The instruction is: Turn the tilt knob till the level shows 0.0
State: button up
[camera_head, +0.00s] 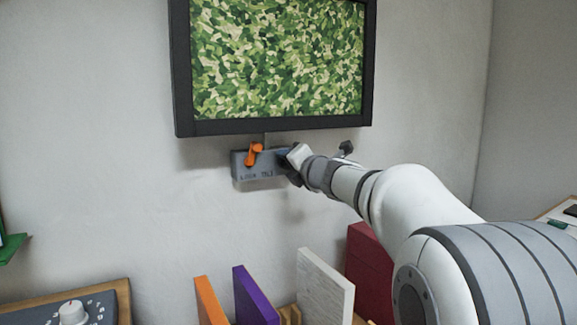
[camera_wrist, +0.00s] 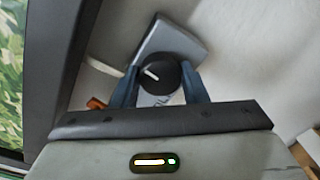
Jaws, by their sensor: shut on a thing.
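The tilt knob (camera_wrist: 163,74) is round and black with a white pointer line, on a grey box (camera_wrist: 170,42) in the wrist view. The line slants toward the upper left of the knob. My gripper (camera_wrist: 160,82) is shut on the knob, one blue-grey finger on each side. In the head view my gripper (camera_head: 285,162) reaches the right end of the grey box (camera_head: 243,172), hiding the knob. The box is lettered "LOCK" and, partly covered, what looks like "TILT". I see no level reading in either view.
An orange lever (camera_head: 254,153) stands on the box left of my gripper. A large black-framed picture (camera_head: 280,60) of green leaf-like patches hangs just above. Upright orange, purple and white panels (camera_head: 325,285) stand below. A panel with a white dial (camera_head: 72,312) is at lower left.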

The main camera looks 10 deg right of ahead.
jog(key=shift+f, duration=0.2)
jog(key=o, duration=1)
jog(key=shift+r, duration=0.15)
jog(key=shift+c, duration=0.2)
jog(key=p+v, duration=0.1)
jog(key=v, duration=0.6)
jog(key=shift+s, duration=0.4)
